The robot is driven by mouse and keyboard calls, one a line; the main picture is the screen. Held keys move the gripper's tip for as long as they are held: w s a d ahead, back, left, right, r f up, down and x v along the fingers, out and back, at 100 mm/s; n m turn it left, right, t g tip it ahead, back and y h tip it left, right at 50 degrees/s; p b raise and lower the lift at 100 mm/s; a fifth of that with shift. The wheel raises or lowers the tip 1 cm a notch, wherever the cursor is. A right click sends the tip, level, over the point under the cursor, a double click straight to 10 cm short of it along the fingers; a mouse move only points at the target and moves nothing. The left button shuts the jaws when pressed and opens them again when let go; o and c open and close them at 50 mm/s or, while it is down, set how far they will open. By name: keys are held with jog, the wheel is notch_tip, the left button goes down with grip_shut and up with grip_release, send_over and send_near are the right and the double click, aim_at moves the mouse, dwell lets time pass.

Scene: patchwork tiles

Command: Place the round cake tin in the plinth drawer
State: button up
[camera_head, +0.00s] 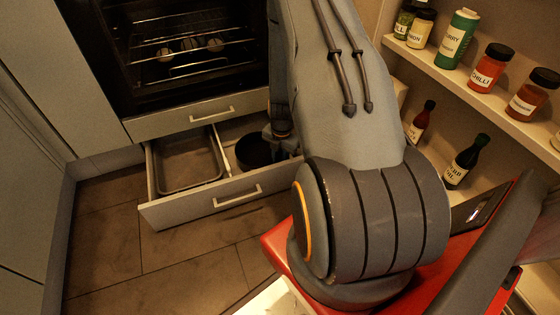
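The round cake tin (254,153) is dark and sits at the right compartment of the open plinth drawer (216,200), below the oven. I cannot tell whether it rests on the drawer floor or hangs just above it. My gripper (281,143) is at the tin's right side, pointing down, partly hidden behind my arm. Its fingers are dark against the dark tin, so I cannot tell whether they are shut on its rim. My arm also hides the drawer's right end.
A rectangular baking tray (187,164) fills the drawer's left compartment, beside a pale divider. The oven (190,45) stands above, with a handled front panel (198,116) below it. Shelves at right hold jars (489,68) and bottles (466,160). Floor tiles (105,235) in front are clear.

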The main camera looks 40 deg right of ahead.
notch_tip(320, 180, up, 12)
jog(key=p, duration=0.6)
jog(key=shift+s+r, duration=0.15)
jog(key=shift+s, duration=0.1)
jog(key=a+r+m, duration=0.3)
jog(key=a+r, duration=0.8)
jog(key=a, duration=0.3)
jog(key=a+r+m, duration=0.3)
jog(key=a+r, duration=0.9)
jog(key=a, duration=0.3)
jog(key=s+a+r+m+y, duration=0.1)
jog(key=s+a+r+m, duration=0.4)
jog(key=s+a+r, duration=0.55)
jog(key=s+a+r+m, duration=0.1)
jog(key=s+a, duration=0.1)
jog(key=s, duration=0.6)
jog(key=s+a+r+m, duration=0.2)
jog(key=s+a, duration=0.1)
jog(key=s, duration=0.4)
jog(key=shift+s+a+r+m, duration=0.25)
jog(key=shift+s+r+m, duration=0.05)
jog(key=shift+s, duration=0.05)
